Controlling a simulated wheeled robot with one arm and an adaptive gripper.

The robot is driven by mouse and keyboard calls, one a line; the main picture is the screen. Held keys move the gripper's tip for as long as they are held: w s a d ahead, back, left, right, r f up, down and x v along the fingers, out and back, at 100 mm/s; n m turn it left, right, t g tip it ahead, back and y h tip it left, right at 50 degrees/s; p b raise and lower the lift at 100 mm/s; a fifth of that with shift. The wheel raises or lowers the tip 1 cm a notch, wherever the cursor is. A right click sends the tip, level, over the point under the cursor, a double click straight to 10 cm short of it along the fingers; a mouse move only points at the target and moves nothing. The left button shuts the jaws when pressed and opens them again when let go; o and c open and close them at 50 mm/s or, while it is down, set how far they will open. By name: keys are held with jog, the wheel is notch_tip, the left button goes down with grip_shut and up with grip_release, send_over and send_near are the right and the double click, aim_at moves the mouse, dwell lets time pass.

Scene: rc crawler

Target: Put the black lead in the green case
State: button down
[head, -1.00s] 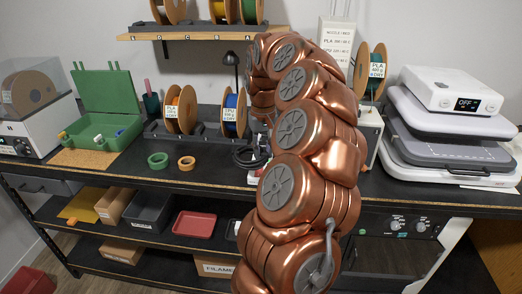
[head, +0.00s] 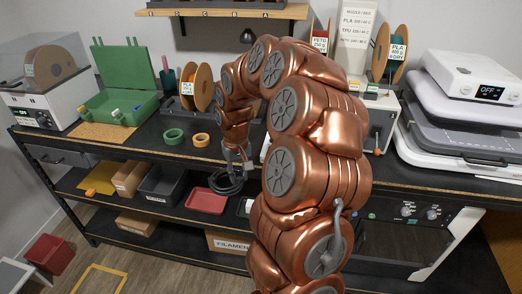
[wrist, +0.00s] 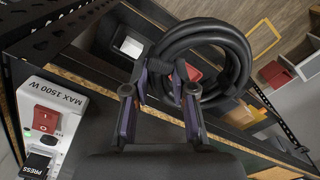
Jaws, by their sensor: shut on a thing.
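The black lead (head: 222,186) is a coiled loop held off the bench, in front of its front edge in the head view. In the wrist view the coil (wrist: 239,45) sticks out beyond the fingertips. My gripper (head: 238,162) is shut on part of the lead, and it also shows in the wrist view (wrist: 164,88). The green case (head: 118,106) stands on the bench at the left, with its lid (head: 124,66) raised. Small white, blue and orange items show at the case; its inside is mostly hidden.
A green tape ring (head: 174,137) and an orange one (head: 200,140) lie on the bench between case and gripper. A spool (head: 201,86) stands behind them. A red tray (head: 207,200) is on the shelf below. A white box with a red switch (wrist: 47,118) is near my wrist.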

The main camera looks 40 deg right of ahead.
jog(key=w+a+f+n, duration=0.2)
jog(key=w+a+f, duration=0.1)
jog(key=a+f, duration=0.6)
jog(key=w+a+f+n, duration=0.1)
jog(key=w+a+f, duration=0.2)
jog(key=a+f, duration=0.6)
jog(key=a, duration=0.3)
jog(key=shift+w+a+f+n, duration=0.25)
jog(key=shift+w+a+n, duration=0.05)
jog(key=shift+a+n, duration=0.1)
